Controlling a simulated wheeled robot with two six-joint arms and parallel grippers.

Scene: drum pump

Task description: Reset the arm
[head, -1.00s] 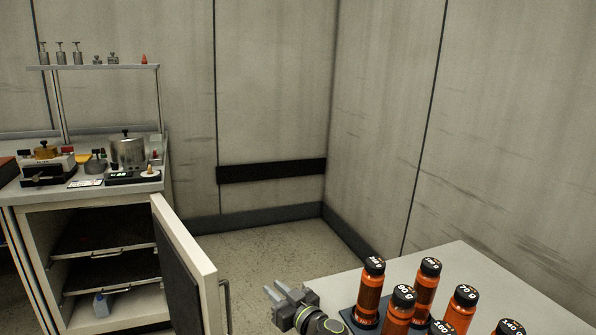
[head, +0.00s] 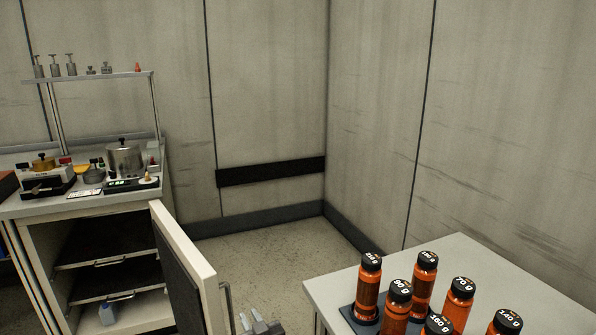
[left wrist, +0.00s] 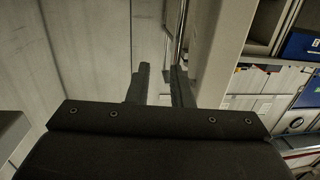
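My left gripper (head: 258,319) shows at the bottom edge of the head view, with only its fingertips in the picture. It is between the open cabinet door (head: 190,270) and the table with the bottles. In the left wrist view my left gripper (left wrist: 159,72) has its two dark fingers apart with nothing between them. It is open and empty. My right gripper is in neither view.
An orange bottle (head: 422,285) stands among several others with black weight-marked caps on the white table (head: 445,250) at the lower right. The cabinet (head: 40,240) stands open at left, with instruments on top. Floor (head: 260,235) shows between cabinet and table.

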